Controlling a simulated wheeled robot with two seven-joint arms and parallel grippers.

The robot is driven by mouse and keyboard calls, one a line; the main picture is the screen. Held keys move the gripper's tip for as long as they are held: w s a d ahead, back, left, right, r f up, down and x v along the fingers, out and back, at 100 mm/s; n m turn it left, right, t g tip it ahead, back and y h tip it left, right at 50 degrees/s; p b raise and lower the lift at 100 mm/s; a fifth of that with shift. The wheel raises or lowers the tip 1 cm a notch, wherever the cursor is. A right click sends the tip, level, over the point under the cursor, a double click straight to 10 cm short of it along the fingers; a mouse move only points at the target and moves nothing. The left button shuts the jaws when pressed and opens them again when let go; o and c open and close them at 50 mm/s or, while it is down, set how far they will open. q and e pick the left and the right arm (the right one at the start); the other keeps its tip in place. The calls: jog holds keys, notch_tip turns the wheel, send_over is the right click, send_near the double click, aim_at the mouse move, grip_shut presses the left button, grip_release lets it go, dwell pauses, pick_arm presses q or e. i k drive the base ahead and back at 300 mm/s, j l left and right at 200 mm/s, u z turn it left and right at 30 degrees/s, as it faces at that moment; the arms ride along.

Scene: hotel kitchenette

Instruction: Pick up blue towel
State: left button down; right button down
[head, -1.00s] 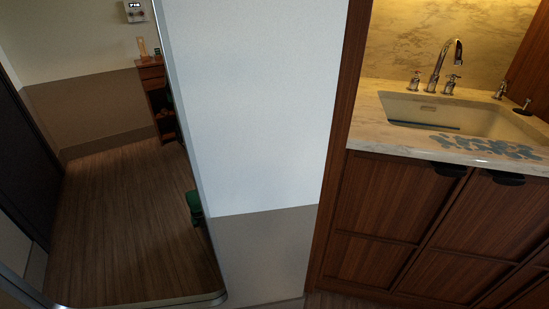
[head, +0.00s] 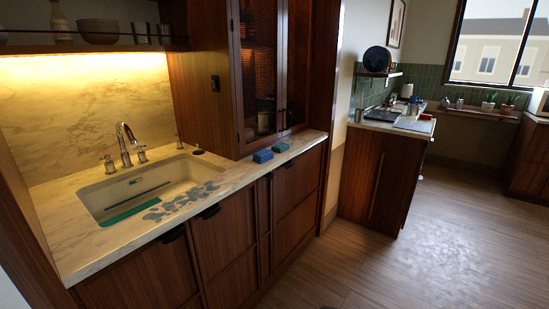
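A small blue folded item (head: 262,156), which looks like a folded towel, lies on the marble counter (head: 238,176) right of the sink, in front of the tall cabinet. A similar teal item (head: 280,147) lies just right of it. A flat grey-blue patterned piece (head: 182,201) lies along the front edge of the sink; I cannot tell whether it is cloth. Neither of my grippers shows in the head view.
The sink (head: 112,192) with its chrome faucet (head: 127,142) is at left. A tall glass-door cabinet (head: 268,80) stands behind the counter. A second counter (head: 375,180) stands farther back. The wood floor (head: 420,250) at right is clear.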

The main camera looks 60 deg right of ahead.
aim_at(261, 157)
jog(key=z, duration=1.95)
